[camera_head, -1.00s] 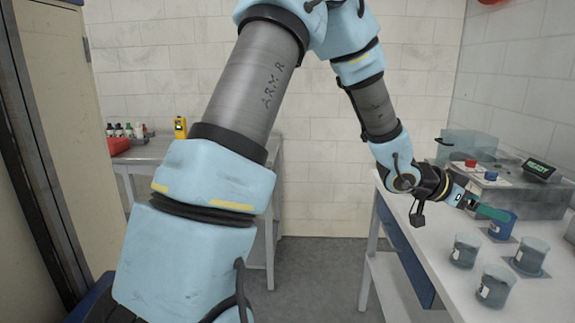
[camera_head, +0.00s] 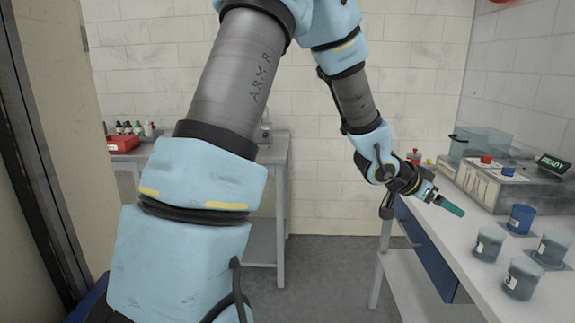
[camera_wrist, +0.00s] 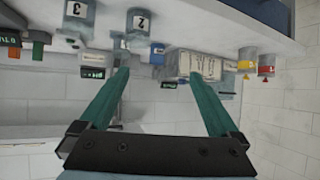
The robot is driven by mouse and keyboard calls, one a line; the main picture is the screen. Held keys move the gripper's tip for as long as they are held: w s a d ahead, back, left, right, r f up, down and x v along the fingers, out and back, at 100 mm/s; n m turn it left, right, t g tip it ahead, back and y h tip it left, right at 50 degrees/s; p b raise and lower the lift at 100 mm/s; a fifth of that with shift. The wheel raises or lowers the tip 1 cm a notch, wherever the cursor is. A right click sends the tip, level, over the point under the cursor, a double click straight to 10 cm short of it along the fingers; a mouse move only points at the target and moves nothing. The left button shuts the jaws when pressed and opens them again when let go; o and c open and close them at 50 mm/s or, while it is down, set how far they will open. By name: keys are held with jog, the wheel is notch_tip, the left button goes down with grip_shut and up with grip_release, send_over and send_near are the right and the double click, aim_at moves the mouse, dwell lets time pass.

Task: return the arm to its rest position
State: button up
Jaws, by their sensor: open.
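My arm reaches from the lower left up and over to the right, bent at the elbow. My gripper (camera_head: 449,206) has teal fingers and hangs near the left edge of the white bench (camera_head: 500,285), left of the blue cup (camera_head: 521,219) and apart from it. In the wrist view my gripper (camera_wrist: 158,78) shows two spread fingers with nothing held between them. That view looks upside down, with the blue cup (camera_wrist: 157,54) and the washer box (camera_wrist: 200,68) beyond the fingertips.
The washer (camera_head: 500,188) with a READY display (camera_head: 553,165) stands at the bench's back. Grey cups (camera_head: 489,243), (camera_head: 523,277), (camera_head: 553,247) stand in front. A table with a red tray (camera_head: 122,144) is at the left back. Floor between tables is clear.

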jog(key=w+a+f+n+t+y+b, duration=0.1)
jog(key=w+a+f+n+y+b, duration=0.15)
jog(key=a, duration=0.65)
jog(key=w+a+f+n+t+y+b, duration=0.1)
jog(key=a+f+n+y, duration=0.15)
jog(key=a, duration=0.55)
jog(key=w+a+f+n+y+b, duration=0.1)
jog(key=w+a+f+n+y, duration=0.15)
jog(key=a, duration=0.65)
jog(key=s+a+f+n+g+y+b, duration=0.1)
jog(key=s+a+f+n+g+b, duration=0.1)
jog(key=s+a, duration=0.4)
jog(key=s+a+f+n+g+y+b, duration=0.1)
jog(key=s+a+f+n+y, duration=0.1)
jog(key=s+a, duration=0.5)
jog(key=a+f+n, duration=0.1)
jog(key=a+n, duration=0.1)
jog(key=shift+a+g+b, duration=0.35)
jog(key=shift+g, duration=0.05)
